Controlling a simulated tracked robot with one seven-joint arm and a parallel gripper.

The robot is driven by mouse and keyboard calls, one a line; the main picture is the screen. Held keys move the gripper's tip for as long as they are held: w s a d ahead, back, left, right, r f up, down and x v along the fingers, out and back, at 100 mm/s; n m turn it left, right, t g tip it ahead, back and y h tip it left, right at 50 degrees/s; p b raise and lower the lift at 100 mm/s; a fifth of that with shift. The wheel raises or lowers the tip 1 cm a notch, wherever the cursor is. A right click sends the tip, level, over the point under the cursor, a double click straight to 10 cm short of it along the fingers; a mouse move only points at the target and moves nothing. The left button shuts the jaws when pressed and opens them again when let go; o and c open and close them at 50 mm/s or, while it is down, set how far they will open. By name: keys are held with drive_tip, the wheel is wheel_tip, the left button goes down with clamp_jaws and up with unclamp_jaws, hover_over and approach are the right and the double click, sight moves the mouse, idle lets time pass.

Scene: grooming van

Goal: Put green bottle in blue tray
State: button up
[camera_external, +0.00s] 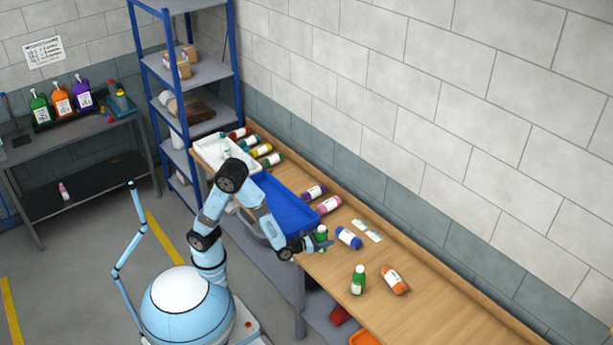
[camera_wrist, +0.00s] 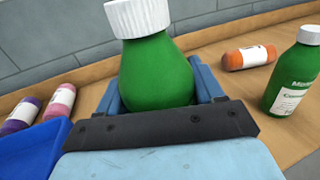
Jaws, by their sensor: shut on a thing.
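A green bottle with a white cap (camera_wrist: 157,72) stands between the blue fingers of my gripper (camera_wrist: 160,92) in the wrist view. My gripper is shut on it. In the external view the held green bottle (camera_external: 321,232) is upright, and my gripper (camera_external: 318,245) is at the bench's front edge, just right of the blue tray (camera_external: 285,205). The tray also shows at the lower left of the wrist view (camera_wrist: 32,152). I cannot tell whether the bottle touches the bench. A second green bottle (camera_external: 358,280) stands farther right on the bench; it also shows in the wrist view (camera_wrist: 293,80).
A blue bottle (camera_external: 349,238) and white cards (camera_external: 367,230) lie behind my gripper. An orange bottle (camera_external: 394,279) lies at the right. Purple (camera_external: 313,191) and pink bottles (camera_external: 329,204) lie behind the tray. A white tray (camera_external: 211,152) is at the far left. The right bench end is clear.

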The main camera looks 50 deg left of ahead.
drive_tip(key=w+a+n+y, duration=0.3)
drive_tip(key=w+a+y, duration=0.1)
drive_tip(key=a, duration=0.6)
drive_tip(key=w+a+n+y, duration=0.3)
drive_tip(key=w+a+y, duration=0.2)
drive_tip(key=a, duration=0.5)
drive_tip(key=w+a+n+g+y, duration=0.1)
drive_tip(key=w+a+n+y, duration=0.2)
drive_tip(key=a, duration=0.6)
drive_tip(key=shift+w+a+f+y, duration=0.1)
drive_tip(key=shift+w+a+y, duration=0.1)
drive_tip(key=shift+w+y, duration=0.35)
drive_tip(key=shift+w+a+y, duration=0.2)
drive_tip(key=shift+w+y, duration=0.2)
drive_tip(key=shift+y, duration=0.15)
drive_tip(key=s+a+n+g+y, duration=0.3)
drive_tip(key=a+n+g, duration=0.1)
drive_tip(key=a, duration=0.7)
drive_tip(key=s+a+n+g+y, duration=0.25)
drive_tip(key=a+g, duration=0.25)
drive_tip(key=a, duration=0.7)
drive_tip(key=s+a+n+g+y, duration=0.2)
drive_tip(key=a+n+g+y, duration=0.2)
drive_tip(key=a, duration=0.7)
drive_tip(key=shift+f, duration=4.4)
drive_tip(key=o, duration=1.2)
drive_tip(key=shift+o, duration=0.2)
